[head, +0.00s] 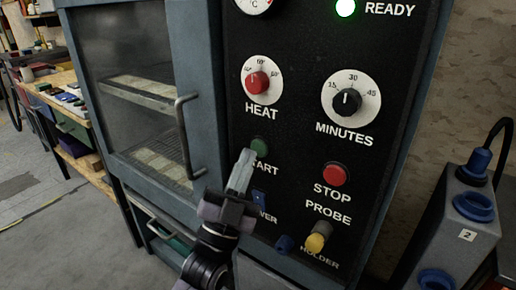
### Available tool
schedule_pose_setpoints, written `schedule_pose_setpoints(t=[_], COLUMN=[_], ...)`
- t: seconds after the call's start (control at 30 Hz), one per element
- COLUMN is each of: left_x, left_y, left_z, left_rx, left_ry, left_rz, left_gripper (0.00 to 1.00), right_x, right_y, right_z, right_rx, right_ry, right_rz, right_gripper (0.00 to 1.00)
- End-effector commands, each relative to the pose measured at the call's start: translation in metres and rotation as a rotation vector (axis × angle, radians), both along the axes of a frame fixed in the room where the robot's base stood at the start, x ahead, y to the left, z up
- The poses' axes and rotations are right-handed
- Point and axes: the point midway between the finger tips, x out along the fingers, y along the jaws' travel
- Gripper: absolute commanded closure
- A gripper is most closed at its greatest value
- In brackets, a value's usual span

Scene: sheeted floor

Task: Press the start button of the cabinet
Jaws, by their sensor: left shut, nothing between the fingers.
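The cabinet has a glass door on the left and a black control panel (300,123) on the right. The green start button (259,146) sits below the HEAT knob, and its START label is partly hidden by my gripper. My left gripper (246,156) is shut and empty. Its fingertips point up at the lower left edge of the start button; I cannot tell whether they touch it. A green READY lamp (345,8) is lit at the top. My right gripper is not in view.
A red STOP button (333,174), a red HEAT knob (257,83), a black MINUTES knob (346,102) and a yellow probe (318,238) are also on the panel. The door handle (186,136) juts out at left. A grey box with blue sockets (452,225) stands right.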

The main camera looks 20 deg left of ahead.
Motion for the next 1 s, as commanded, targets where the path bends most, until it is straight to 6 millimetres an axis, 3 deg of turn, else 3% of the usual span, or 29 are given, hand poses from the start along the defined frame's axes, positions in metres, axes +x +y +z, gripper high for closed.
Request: schedule_pose_setpoints(t=[1.0], left_x=[0.0078], left_y=[-0.0029], left_z=[0.0001], left_rx=[-0.001], left_ry=[0.000], left_rz=[0.000], left_gripper=[1.00], right_x=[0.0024], right_y=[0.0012], right_z=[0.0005], right_rx=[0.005], right_ry=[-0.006], right_rz=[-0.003], right_gripper=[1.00])
